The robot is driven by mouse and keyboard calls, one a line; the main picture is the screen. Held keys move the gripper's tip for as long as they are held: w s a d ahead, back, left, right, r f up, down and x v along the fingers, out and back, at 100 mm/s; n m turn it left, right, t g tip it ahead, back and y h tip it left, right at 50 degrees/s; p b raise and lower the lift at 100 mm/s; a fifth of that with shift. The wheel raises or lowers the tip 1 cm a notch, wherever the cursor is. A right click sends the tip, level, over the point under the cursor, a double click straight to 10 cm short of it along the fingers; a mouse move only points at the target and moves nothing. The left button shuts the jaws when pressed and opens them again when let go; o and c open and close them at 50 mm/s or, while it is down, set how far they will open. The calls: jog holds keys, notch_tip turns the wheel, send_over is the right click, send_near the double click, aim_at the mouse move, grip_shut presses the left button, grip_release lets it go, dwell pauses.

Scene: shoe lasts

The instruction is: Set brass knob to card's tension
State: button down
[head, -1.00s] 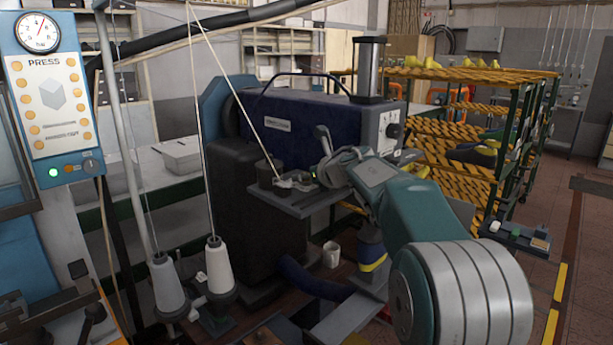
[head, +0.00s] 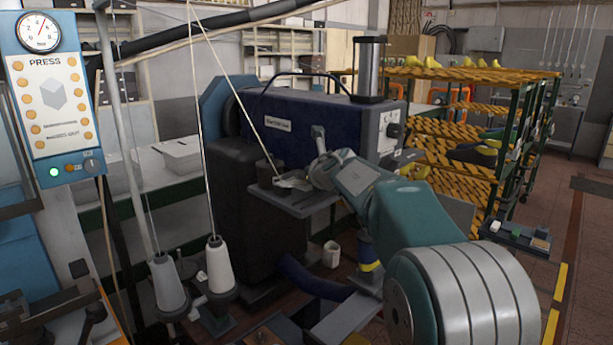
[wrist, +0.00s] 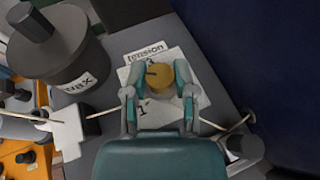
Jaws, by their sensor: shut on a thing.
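The brass knob (wrist: 159,79) sits on a white plate marked "tension" (wrist: 146,54) in the wrist view. A dark mark shows on the knob's upper left edge. A figure like 3 shows just above the knob and a 1 below left; other figures are hidden. My gripper (wrist: 159,84) has its fingers on both sides of the knob and is shut on it. In the head view my gripper (head: 293,182) is over the grey shelf (head: 300,203) of the dark blue machine (head: 310,125); the knob is hidden there. No separate card with a tension value is readable.
A dark pot labelled wax (wrist: 70,60) stands left of the knob. A tan thread (wrist: 100,113) runs across the shelf, passing under my gripper. Two thread cones (head: 219,265) stand at the front left. A rack of lasts (head: 470,130) is behind right.

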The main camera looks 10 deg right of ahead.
jog(key=shift+f, duration=0.1)
jog(key=shift+c, duration=2)
grip_release()
jog(key=shift+s, duration=0.1)
jog(key=v, duration=1.1)
jog(key=shift+s, duration=0.3)
jog(key=shift+r, duration=0.25)
